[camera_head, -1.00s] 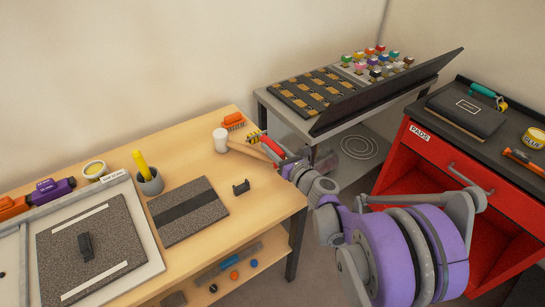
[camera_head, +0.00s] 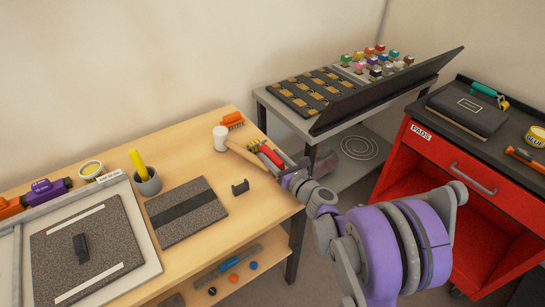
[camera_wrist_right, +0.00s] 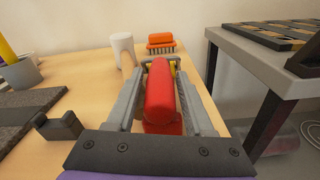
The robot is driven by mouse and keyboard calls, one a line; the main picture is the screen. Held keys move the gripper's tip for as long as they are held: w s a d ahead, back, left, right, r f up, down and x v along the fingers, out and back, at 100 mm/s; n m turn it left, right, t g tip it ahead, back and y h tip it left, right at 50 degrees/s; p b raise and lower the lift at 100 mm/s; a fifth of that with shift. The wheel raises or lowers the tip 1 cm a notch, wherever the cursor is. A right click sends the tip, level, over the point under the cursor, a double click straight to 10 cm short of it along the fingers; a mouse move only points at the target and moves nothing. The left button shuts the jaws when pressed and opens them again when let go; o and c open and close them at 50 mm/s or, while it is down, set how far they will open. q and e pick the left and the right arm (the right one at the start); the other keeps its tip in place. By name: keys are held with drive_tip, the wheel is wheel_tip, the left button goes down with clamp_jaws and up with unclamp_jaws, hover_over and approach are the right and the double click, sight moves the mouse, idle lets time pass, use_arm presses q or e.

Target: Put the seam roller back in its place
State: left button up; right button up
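My right gripper (camera_head: 264,152) is over the far right part of the wooden workbench, beside the mallet's handle. It is shut on a red-handled tool, which I take to be the seam roller (camera_wrist_right: 160,95). In the right wrist view the red handle lies lengthwise between the two fingers. A bit of yellow shows beyond it, and its far end is mostly hidden. A small black notched holder (camera_head: 240,187) stands on the bench, left of and nearer than the gripper; it also shows in the right wrist view (camera_wrist_right: 60,126). My left gripper is not in view.
A white-headed mallet (camera_head: 220,138) and an orange brush (camera_head: 232,120) lie close to the gripper. A grey cup (camera_head: 147,182), a dark striped panel (camera_head: 188,212) and a framed tray (camera_head: 146,262) fill the left. A grey table (camera_head: 270,101) and red cabinet (camera_head: 430,146) stand right.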

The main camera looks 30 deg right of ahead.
drive_tip(key=shift+o, duration=0.8)
drive_tip(key=shift+r, duration=0.25)
drive_tip(key=shift+r+p, duration=0.5)
drive_tip(key=shift+p, duration=0.05)
drive_tip(key=s, duration=0.8)
drive_tip(key=s+d, duration=0.1)
drive_tip(key=s, duration=0.3)
drive_tip(key=shift+r, duration=0.1)
drive_tip(key=shift+s, duration=0.1)
